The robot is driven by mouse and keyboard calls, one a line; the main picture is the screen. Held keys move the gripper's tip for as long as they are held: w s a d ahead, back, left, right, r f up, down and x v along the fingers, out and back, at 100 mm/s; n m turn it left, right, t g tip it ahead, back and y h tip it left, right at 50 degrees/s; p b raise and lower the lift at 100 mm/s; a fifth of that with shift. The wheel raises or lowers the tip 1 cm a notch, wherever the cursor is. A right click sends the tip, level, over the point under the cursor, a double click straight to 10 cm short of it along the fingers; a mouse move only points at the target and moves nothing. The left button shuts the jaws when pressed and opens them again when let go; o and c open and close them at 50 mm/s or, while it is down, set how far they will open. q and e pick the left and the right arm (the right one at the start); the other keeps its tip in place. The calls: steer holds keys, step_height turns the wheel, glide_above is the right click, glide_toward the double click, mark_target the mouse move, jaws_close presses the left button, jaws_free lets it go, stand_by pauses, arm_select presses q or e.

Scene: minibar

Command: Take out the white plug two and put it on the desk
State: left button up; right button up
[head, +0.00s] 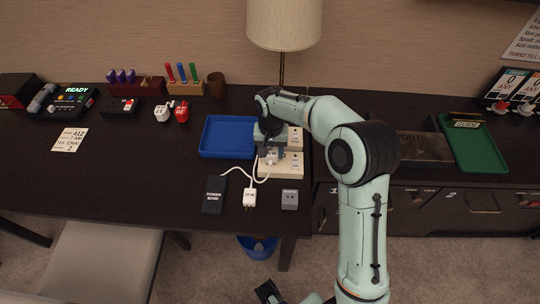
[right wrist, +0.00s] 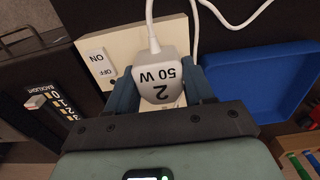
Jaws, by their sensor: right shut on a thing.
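The white plug two (right wrist: 163,78), marked "2 50 W", sits between the fingers of my right gripper (right wrist: 165,92), which is shut on it. In the head view my right gripper (head: 270,145) is over the cream socket strip (head: 290,168), with the plug (head: 271,157) at its front. I cannot tell whether the plug's pins are in the socket. A white cable runs from the plug. The dark desk (head: 120,185) lies around the strip. A dark part that seems to be my left gripper (head: 268,291) shows at the bottom edge; its fingers are unclear.
A blue tray (head: 226,137) is left of the strip. A power bank (head: 214,195), a white adapter (head: 250,197) and a grey block (head: 289,199) lie along the front edge. The desk's left front is clear. A lamp (head: 284,25) stands behind.

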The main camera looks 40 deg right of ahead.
mark_target(271, 150)
steer(key=shift+r+p, duration=1.3)
steer(key=shift+r, duration=0.5)
